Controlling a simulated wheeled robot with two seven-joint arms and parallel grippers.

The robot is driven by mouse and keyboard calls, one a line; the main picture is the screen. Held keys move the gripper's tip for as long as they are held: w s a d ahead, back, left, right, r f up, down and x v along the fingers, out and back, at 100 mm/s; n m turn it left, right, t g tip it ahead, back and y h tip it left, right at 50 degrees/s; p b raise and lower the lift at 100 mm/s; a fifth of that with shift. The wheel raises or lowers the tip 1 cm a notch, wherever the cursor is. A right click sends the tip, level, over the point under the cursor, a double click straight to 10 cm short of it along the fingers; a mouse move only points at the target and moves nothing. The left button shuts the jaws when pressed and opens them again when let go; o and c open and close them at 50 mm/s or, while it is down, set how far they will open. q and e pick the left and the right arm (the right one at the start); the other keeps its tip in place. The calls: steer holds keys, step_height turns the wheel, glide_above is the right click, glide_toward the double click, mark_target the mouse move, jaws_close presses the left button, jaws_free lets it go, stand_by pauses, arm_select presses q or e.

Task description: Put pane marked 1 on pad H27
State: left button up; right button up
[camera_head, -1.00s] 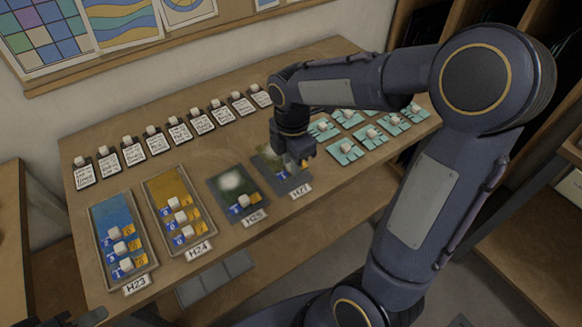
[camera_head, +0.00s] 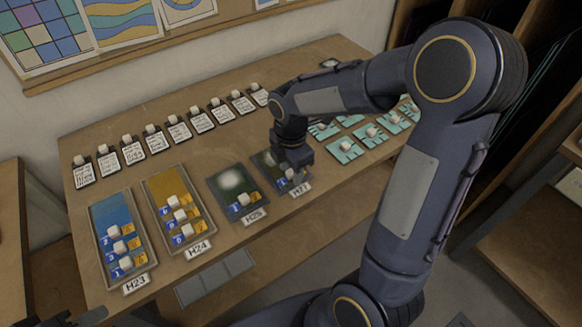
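Pad H27 (camera_head: 265,160) is the dark pad at the right end of the row, with its white label (camera_head: 300,189) in front. A small pane (camera_head: 289,177) with a white knob and a blue tag lies at the front part of this pad. The tag's number is too small to read surely now. My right gripper (camera_head: 292,160) is just above and behind that knob, pointing down; its fingertips are mostly hidden, so its opening does not show. A dark part at the bottom left edge (camera_head: 90,317) may be my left gripper, mostly cut off.
Pads H25 (camera_head: 222,184), H24 (camera_head: 155,188) and H23 (camera_head: 103,215) lie to the left, bearing knobbed panes. Several teal panes (camera_head: 345,150) lie to the right of my gripper. Several written cards (camera_head: 178,129) with knobs line the back.

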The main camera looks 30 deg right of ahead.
steer(key=shift+r, duration=0.1)
step_height(320, 180, up, 11)
steer(key=s+a+m+t+y, duration=0.2)
steer(key=s+m, duration=0.6)
steer(key=m, duration=0.2)
steer(key=s+a+f+m+t+y, duration=0.1)
steer(key=s+a+m+t, duration=0.1)
steer(key=s+m, duration=0.7)
steer(key=shift+m+t+y+p, duration=0.3)
steer(key=shift+m+t+y, duration=0.1)
steer(key=shift+m+t, duration=0.45)
